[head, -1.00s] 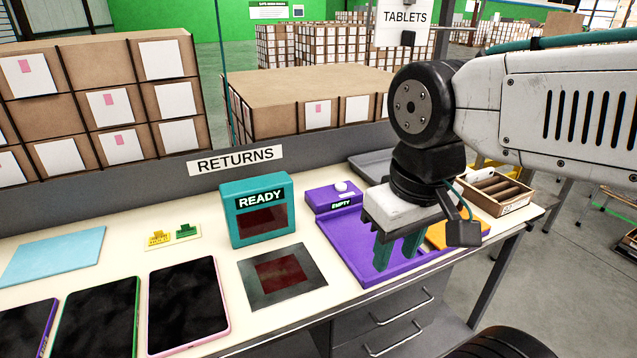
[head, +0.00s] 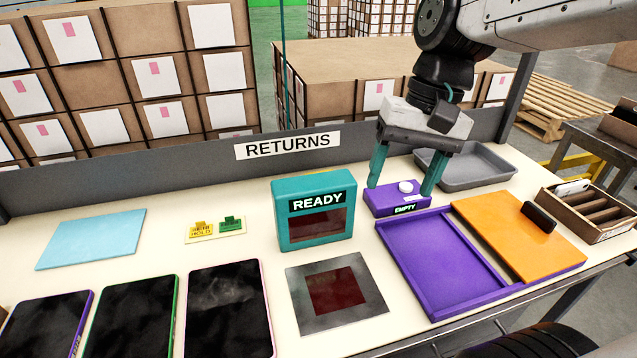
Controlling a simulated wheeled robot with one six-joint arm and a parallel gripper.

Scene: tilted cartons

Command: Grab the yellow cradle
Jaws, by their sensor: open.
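No cradle that is plainly yellow shows. An orange-yellow flat board (head: 499,223) with a small dark block (head: 539,217) lies at the right of the bench. A purple shallow tray (head: 437,306) lies left of it, with a purple box (head: 386,199) marked EMPTY, with a white knob, at its back. A small yellow piece (head: 201,229) sits beside a green one on a pale card. My gripper (head: 400,190) is open and empty, pointing down. Its teal fingers appear on either side of the purple box; I cannot tell whether they touch it.
A teal READY box (head: 314,185) and a grey plate with a dark red square (head: 338,293) stand left of the tray. A grey tray (head: 489,182) lies behind the board, a slotted carton (head: 588,218) to its right. Several dark tablets (head: 229,310) lie at the front left.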

